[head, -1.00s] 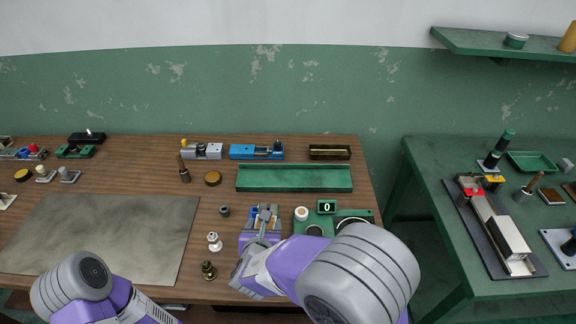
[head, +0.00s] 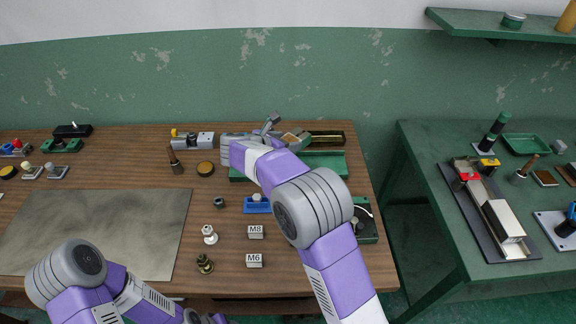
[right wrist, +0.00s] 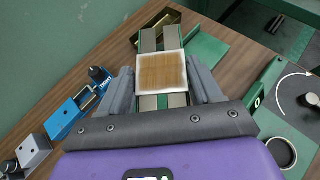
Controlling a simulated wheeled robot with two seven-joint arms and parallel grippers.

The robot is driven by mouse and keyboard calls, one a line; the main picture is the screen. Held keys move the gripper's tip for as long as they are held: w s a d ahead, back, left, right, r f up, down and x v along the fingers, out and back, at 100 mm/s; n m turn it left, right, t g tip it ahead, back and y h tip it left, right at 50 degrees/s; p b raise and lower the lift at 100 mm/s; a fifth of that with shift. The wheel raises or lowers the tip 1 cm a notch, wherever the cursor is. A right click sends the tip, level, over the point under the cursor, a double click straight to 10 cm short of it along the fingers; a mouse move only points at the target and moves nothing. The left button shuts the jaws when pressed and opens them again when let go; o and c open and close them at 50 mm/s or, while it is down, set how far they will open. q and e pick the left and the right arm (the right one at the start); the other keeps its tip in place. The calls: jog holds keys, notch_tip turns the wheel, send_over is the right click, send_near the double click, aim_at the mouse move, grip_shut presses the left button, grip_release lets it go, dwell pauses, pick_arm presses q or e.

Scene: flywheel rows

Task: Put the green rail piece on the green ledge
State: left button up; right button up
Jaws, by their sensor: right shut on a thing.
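My right gripper (head: 284,132) is over the back right of the wooden table, above the long green ledge (head: 328,160). It is shut on the green rail piece (right wrist: 149,42), which carries pale metal strips and a tan, white-edged square block. In the right wrist view the gripper (right wrist: 162,84) has one finger on each side of the piece, and the ledge (right wrist: 207,48) shows beside it. My forearm and hand hide much of the ledge in the head view. I cannot tell whether the piece touches it.
A brass-coloured tray (head: 326,138) lies behind the ledge. A grey-and-yellow device (head: 192,140) stands to its left. A blue piece (head: 257,206) and white M8 (head: 255,232) and M6 (head: 254,261) labels lie in front. The grey mat (head: 95,230) is clear.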

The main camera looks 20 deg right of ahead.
notch_tip(320, 180, down, 10)
jog(key=b, duration=0.3)
jog(key=shift+r, duration=0.2)
jog(key=shift+f, duration=0.1)
jog(key=o, duration=1.5)
jog(key=shift+f, duration=0.1)
jog(key=shift+r, duration=0.25)
jog(key=p+v, duration=0.2)
jog(key=v, duration=1)
jog(key=shift+f+p, duration=0.1)
jog(key=shift+p, duration=0.3)
